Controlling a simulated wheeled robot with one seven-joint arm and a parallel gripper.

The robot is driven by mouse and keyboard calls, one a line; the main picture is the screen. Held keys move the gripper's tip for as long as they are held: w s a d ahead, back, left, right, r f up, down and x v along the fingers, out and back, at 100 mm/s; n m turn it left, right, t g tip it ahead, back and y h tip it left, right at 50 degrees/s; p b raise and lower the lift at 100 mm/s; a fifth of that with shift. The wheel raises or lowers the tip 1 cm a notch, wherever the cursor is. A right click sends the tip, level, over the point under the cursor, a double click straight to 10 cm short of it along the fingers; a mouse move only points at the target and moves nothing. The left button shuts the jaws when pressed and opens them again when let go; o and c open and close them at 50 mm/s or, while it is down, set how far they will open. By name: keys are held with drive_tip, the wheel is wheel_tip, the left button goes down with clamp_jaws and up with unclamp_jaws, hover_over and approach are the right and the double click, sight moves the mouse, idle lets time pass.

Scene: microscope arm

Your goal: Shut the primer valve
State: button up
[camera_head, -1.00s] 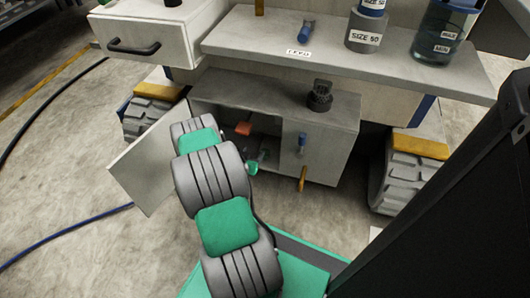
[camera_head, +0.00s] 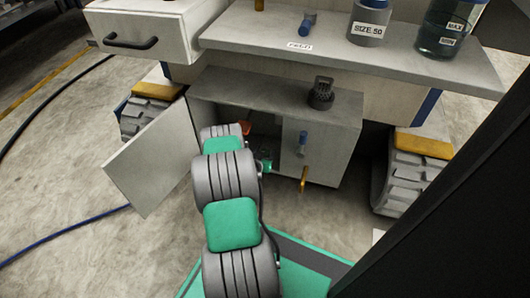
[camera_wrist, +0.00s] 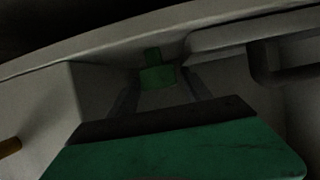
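No readable label marks the primer valve. In the wrist view, a small green fitting (camera_wrist: 157,76) with an upright stub lies ahead, between the lines of my two fingers. My gripper (camera_wrist: 161,86) is open, with fingers apart; I cannot tell whether either touches the fitting. In the head view, my arm reaches into the open cabinet (camera_head: 335,107) and hides much of its inside. A red-orange handle (camera_head: 245,127) shows just past my arm.
The cabinet door (camera_head: 150,160) stands open at left. A black knobbed fitting (camera_head: 321,94) stands on the cabinet top. The shelf (camera_head: 400,60) above holds a grey SIZE 50 container (camera_head: 367,28) and a dark glass vessel (camera_head: 447,30). A tracked foot (camera_head: 413,175) stands at right.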

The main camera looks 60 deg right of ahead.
clamp_jaws()
drive_tip(key=shift+w+f+m+g, duration=0.1)
drive_tip(key=shift+w+m+g, duration=0.1)
drive_tip(key=shift+m+g, duration=0.3)
drive_tip(key=shift+s+m+g, duration=0.2)
drive_tip(key=shift+m+g, duration=0.8)
drive_tip(key=shift+g, duration=0.2)
drive_tip(key=shift+o, duration=0.9)
unclamp_jaws()
drive_tip(key=s+p+v, duration=0.1)
drive_tip(key=p+v, duration=0.2)
drive_tip(key=v, duration=0.4)
drive_tip(key=shift+w+a, duration=0.4)
drive_tip(key=shift+w, duration=0.15)
